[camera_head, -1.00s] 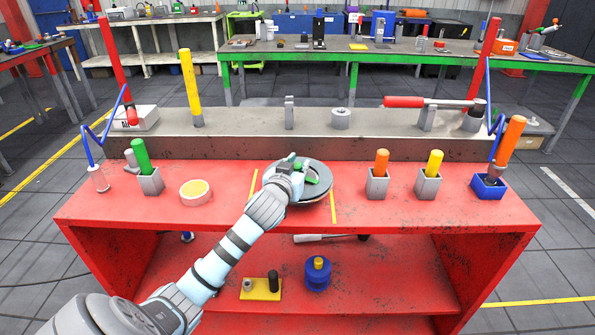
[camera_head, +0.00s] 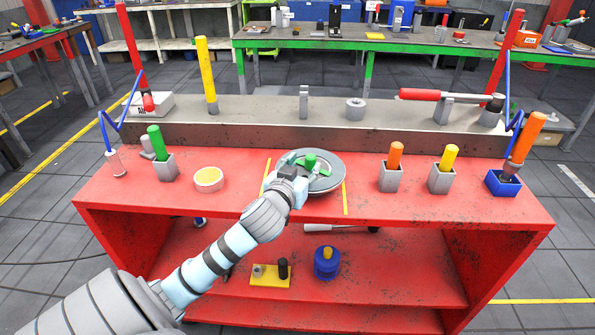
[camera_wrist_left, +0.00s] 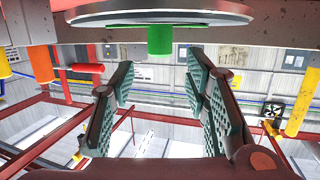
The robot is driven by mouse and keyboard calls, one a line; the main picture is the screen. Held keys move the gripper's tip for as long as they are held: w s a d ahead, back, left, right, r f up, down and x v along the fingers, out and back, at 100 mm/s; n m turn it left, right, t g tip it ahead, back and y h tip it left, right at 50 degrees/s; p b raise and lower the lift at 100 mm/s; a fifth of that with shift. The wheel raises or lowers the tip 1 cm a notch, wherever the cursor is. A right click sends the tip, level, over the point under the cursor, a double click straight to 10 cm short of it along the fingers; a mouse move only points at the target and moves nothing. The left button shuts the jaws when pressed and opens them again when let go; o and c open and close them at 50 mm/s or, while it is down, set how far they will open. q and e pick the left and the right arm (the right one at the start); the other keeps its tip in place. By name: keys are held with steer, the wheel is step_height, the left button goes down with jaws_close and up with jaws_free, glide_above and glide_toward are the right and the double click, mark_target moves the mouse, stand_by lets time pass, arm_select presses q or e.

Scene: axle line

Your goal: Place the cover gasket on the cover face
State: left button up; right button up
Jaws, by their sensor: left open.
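A round grey disc (camera_head: 331,168) lies flat on the red bench between two yellow strips. A short green knob (camera_head: 310,160) stands up from its middle, with some green around the knob's foot. I cannot tell gasket and cover face apart in this stack. My left gripper (camera_head: 299,165) is at the disc's near left side, beside the knob, and hides part of the disc. In the left wrist view the disc (camera_wrist_left: 160,16) and knob (camera_wrist_left: 160,41) are at the top. The open fingers (camera_wrist_left: 159,70) point towards the knob, with empty space between them. My right gripper is out of view.
A round cream-topped tin (camera_head: 208,179) and a green-handled holder (camera_head: 158,155) stand to the left. Orange (camera_head: 395,155) and yellow (camera_head: 448,158) handles stand in grey blocks to the right. A grey raised ledge (camera_head: 260,124) runs behind.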

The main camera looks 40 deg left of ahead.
arm_select(q)
steer(key=v, duration=0.5)
steer(key=shift+s, duration=0.15)
